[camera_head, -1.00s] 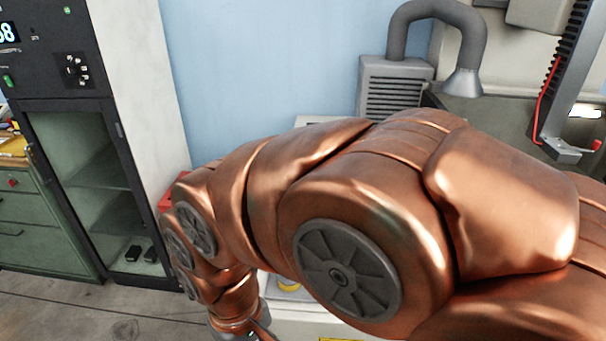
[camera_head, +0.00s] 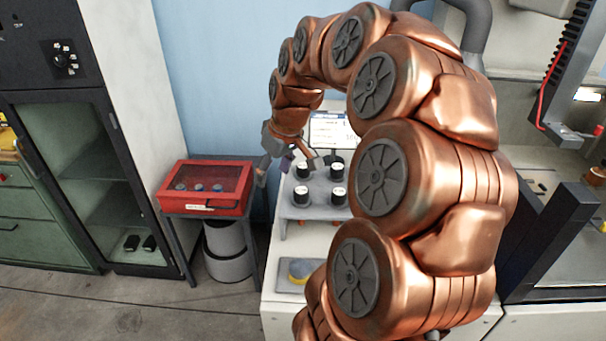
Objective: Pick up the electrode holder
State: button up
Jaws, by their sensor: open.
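A grey rack (camera_head: 309,208) stands on the white bench and holds several dark cylindrical holders with pale tops. The front left holder (camera_head: 301,195), the front right holder (camera_head: 338,196), the back left holder (camera_head: 303,170) and the back right holder (camera_head: 337,171) are visible. I cannot tell which is the electrode holder meant. My gripper (camera_head: 286,168) is open above the rack's back left side, its fingers spread. A small purple thing (camera_head: 287,161) shows between the fingers; I cannot tell whether it is held or behind. My copper arm hides the bench's right part.
A red case (camera_head: 205,204) with a clear lid sits on a small stand to the left, above a grey bin (camera_head: 228,262). A tray with a yellow round thing (camera_head: 301,269) lies at the bench front. A lit screen (camera_head: 331,130) stands behind the rack.

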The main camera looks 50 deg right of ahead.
jog(key=m+t+h, duration=0.1)
send_near(303, 166)
notch_tip(303, 166, down, 2)
jog(key=shift+w+p+x, duration=0.2)
jog(key=shift+p+x, duration=0.85)
jog(key=shift+x, duration=1.1)
jog(key=shift+w+p+x, duration=0.2)
jog(key=shift+p+x, duration=0.85)
jog(key=shift+x, duration=1.05)
jog(key=shift+d+r, duration=0.15)
grip_shut()
